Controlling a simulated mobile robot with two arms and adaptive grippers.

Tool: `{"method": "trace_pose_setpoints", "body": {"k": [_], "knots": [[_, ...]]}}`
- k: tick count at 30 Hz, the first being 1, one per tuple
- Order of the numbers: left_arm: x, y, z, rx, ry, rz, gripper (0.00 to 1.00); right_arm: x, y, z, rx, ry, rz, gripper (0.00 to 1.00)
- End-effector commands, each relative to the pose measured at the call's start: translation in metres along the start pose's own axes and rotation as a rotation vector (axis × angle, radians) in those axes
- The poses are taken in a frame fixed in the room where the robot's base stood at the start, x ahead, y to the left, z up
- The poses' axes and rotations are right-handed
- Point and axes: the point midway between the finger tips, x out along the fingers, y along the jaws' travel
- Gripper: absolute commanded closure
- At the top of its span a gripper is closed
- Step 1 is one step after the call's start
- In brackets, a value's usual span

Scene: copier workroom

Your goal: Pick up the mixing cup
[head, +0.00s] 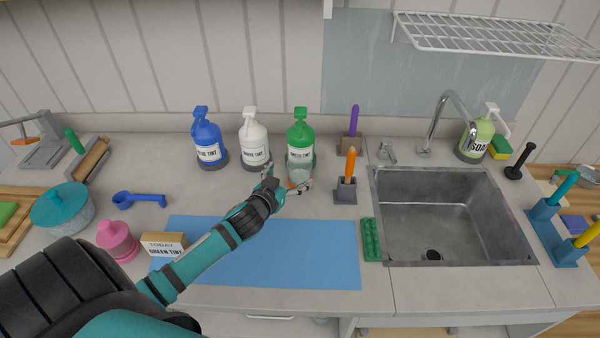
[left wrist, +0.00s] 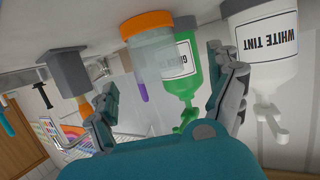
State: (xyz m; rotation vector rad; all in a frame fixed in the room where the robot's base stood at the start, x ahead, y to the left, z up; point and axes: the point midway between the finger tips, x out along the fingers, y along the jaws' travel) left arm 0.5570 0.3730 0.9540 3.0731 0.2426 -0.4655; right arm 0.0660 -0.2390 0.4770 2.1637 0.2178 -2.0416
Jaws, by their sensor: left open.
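The mixing cup (head: 299,175) is a clear, pale cup with an orange band at its foot. It stands upright on the counter just in front of the green tint bottle (head: 300,133). My left gripper (head: 288,182) is open at the cup, with one finger to each side of it. In the left wrist view, which is upside down, the cup (left wrist: 152,52) shows between the spread fingers (left wrist: 160,72). I cannot tell whether either finger touches it. My right gripper is not in view.
White (head: 253,140) and blue (head: 208,140) tint bottles stand left of the green one. An orange-handled tool in a grey holder (head: 345,192) is close on the right. A blue mat (head: 310,255) lies under my forearm. The sink (head: 455,215) is farther right.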

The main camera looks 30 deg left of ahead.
Motion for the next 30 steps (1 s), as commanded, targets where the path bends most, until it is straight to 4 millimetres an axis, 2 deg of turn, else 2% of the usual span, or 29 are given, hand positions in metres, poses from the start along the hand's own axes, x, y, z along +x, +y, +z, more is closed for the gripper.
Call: {"method": "trace_pose_setpoints", "body": {"k": [6,9,18,26,27,30], "knots": [[0.016,0.001,0.0,0.001,0.0,0.001,0.09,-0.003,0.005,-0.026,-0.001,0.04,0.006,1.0],[0.025,0.002,-0.002,0.0,0.0,-0.001,0.09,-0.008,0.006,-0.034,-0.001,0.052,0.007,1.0],[0.064,0.005,-0.002,0.001,-0.001,0.0,0.09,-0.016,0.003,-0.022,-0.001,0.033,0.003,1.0],[0.067,0.006,0.0,0.0,-0.001,0.001,0.09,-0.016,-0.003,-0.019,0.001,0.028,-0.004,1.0],[0.067,0.005,0.0,0.0,-0.001,0.001,0.11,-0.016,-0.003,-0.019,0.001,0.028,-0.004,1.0],[0.067,0.005,0.0,0.0,-0.001,0.001,0.24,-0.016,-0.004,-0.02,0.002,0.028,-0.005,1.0]]}}
